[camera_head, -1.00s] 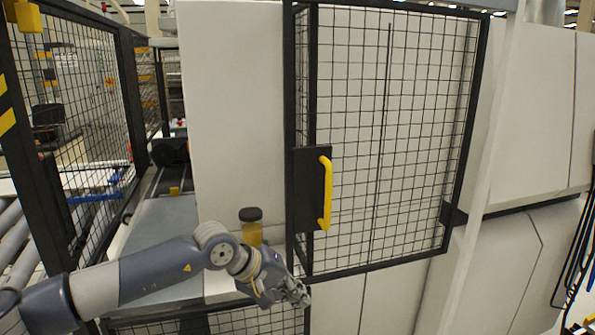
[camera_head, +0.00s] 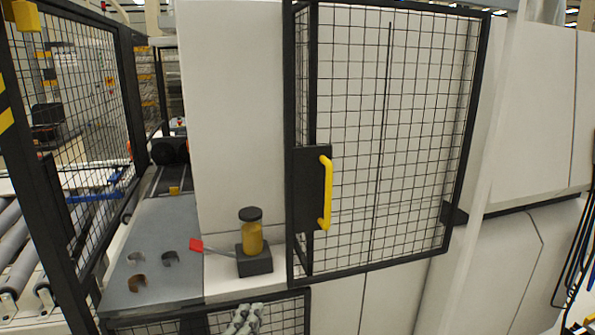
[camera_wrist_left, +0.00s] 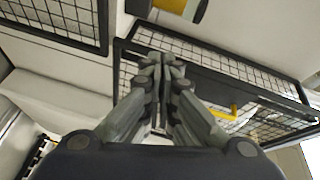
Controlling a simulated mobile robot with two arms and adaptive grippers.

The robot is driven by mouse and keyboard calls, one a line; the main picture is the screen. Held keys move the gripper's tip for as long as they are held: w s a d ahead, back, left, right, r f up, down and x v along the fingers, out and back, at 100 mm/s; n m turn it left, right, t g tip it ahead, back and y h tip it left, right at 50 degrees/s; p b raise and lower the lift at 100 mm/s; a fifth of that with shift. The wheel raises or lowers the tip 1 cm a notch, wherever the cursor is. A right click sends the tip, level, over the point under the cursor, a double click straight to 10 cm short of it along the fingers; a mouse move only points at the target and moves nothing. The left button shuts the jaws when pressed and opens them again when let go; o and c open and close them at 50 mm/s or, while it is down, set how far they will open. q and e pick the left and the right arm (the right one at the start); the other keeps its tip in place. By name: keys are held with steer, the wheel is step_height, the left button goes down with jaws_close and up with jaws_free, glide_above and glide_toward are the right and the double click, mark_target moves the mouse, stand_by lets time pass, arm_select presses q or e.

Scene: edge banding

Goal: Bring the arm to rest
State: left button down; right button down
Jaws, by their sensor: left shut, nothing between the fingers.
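My left gripper (camera_head: 244,320) shows only at the bottom edge of the head view, low in front of the mesh panel below the ledge. In the left wrist view its fingers (camera_wrist_left: 166,62) are together, with nothing between them. The rest of the left arm is out of the head view. My right gripper is in neither view.
A mesh door with a yellow handle (camera_head: 325,193) stands at the centre. Left of it, a dark-capped amber jar (camera_head: 252,238) stands on a black block (camera_head: 254,262), beside a red-ended tool (camera_head: 197,245). Several curved pieces lie on the grey table (camera_head: 180,215).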

arm_select(q)
steer(key=s+a+f+n+g+y, duration=0.2)
steer(key=s+a+f+n+g, duration=0.4)
steer(key=f, duration=0.5)
steer(key=s+a+f+n+g, duration=0.35)
steer(key=s+f, duration=0.25)
steer(key=s, duration=0.5)
steer(key=s+a+f+n+g, duration=0.2)
steer(key=s+f+n+g, duration=0.25)
steer(key=s, duration=0.65)
step_height(320, 180, down, 29)
steer(key=s, duration=0.3)
steer(key=s+a+f+g, duration=0.2)
steer(key=s+f, duration=1.2)
steer(key=s, duration=0.2)
steer(key=shift+a+f, duration=0.15)
steer(key=shift+a, duration=0.15)
